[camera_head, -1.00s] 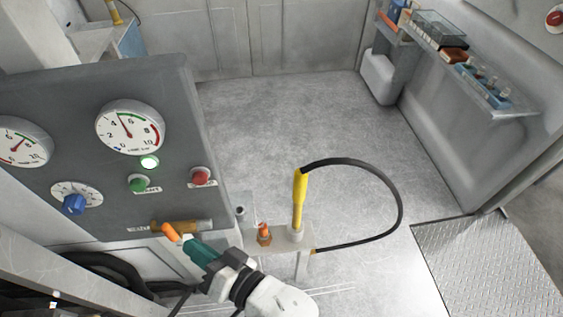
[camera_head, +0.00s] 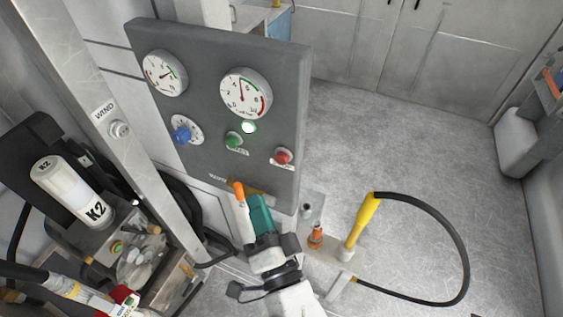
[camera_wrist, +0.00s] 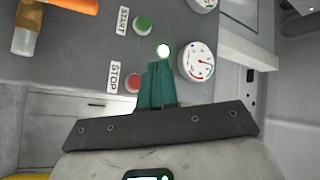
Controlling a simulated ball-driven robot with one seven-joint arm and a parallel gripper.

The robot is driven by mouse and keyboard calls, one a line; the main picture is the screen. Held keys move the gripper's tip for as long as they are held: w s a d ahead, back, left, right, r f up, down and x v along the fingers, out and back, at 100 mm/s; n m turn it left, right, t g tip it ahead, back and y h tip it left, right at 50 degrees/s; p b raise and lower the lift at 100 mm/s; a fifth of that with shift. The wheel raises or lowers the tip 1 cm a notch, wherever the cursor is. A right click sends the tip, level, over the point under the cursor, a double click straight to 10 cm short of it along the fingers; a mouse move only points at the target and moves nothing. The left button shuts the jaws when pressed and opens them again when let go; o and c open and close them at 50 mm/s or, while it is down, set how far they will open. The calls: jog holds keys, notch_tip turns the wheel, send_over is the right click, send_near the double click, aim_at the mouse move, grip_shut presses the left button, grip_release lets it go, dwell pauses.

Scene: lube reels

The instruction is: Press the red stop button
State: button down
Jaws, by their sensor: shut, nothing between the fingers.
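The red stop button (camera_head: 283,156) sits at the lower right of the grey control panel (camera_head: 205,55). In the wrist view the red button (camera_wrist: 134,83) is beside the label STOP, just left of my gripper's teal fingers. My gripper (camera_head: 256,203) is shut and empty, in front of the panel's lower edge, below and left of the red button in the head view. In the wrist view my gripper (camera_wrist: 158,68) partly overlaps the right side of the button; I cannot tell whether they touch. The green start button (camera_head: 233,139) is to its left.
Two gauges (camera_head: 246,93), a blue knob (camera_head: 181,134) and a lit green lamp (camera_head: 249,127) are on the panel. An orange and brass fitting (camera_head: 239,188) is at its lower edge. A yellow-handled hose (camera_head: 363,222) stands at right. A K2 bottle (camera_head: 72,191) is at left.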

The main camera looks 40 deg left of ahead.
aim_at(282, 158)
jog(key=w+a+b, duration=0.1)
jog(key=w+b, duration=0.5)
jog(key=w, duration=0.1)
jog(key=shift+w+a, duration=0.15)
jog(key=shift+a, duration=0.25)
jog(key=shift+w, duration=0.1)
dwell(1.6)
jog(key=shift+w+a+b, duration=0.1)
jog(key=shift+w+b, duration=0.2)
jog(key=shift+b, duration=0.05)
jog(key=shift+w+a+b, duration=0.1)
jog(key=shift+w+b, duration=0.25)
jog(key=shift+w, duration=0.1)
dwell(0.7)
jog(key=shift+s, duration=0.1)
jog(key=shift+s+d+p, duration=0.25)
jog(key=shift+s+p, duration=0.45)
jog(key=shift+s, duration=0.1)
